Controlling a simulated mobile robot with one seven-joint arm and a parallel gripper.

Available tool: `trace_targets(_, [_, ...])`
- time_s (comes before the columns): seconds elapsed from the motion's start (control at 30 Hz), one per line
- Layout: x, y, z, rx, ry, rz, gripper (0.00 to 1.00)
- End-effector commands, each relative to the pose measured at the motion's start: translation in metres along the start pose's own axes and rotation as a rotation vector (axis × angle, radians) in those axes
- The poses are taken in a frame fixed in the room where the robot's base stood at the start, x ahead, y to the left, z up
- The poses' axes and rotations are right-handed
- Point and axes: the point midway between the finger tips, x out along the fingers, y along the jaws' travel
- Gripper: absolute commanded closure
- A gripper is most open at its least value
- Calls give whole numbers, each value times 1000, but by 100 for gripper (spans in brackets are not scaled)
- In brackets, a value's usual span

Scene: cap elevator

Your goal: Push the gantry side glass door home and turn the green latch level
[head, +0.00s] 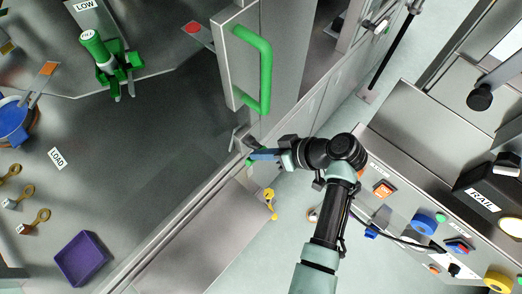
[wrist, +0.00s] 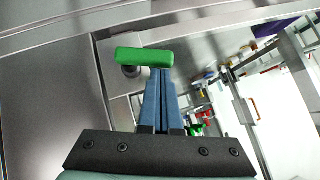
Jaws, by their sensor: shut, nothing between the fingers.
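In the head view a grey panel door (head: 236,60) with a green bar handle (head: 266,70) stands at the top centre. I cannot tell whether it is the glass door or whether it is fully home. My gripper (head: 256,156) is at the cabinet edge below it, fingers together and empty. The green latch (wrist: 145,56) shows in the wrist view as a short bar on a dark round pivot, close to level in the picture with a slight tilt. My blue fingertips (wrist: 160,72) are at its right half, touching or just below it. In the head view the latch is mostly hidden.
A control console (head: 420,210) with coloured buttons stands at the right. On the deck at left are a green clamp-like device (head: 105,58), a purple tray (head: 82,258) and several brass-coloured ringed pieces. A yellow piece (head: 270,203) is below my gripper. The deck's middle is clear.

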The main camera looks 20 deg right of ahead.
Motion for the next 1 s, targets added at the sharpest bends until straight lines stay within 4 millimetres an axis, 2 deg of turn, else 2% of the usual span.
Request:
trace_targets(0.37, [2, -2, 2, -13, -1, 11, 100])
trace_targets(0.7, [12, -10, 12, -182, -1, 179, 100])
trace_targets(1.0, [15, -12, 16, -192, 0, 192, 100])
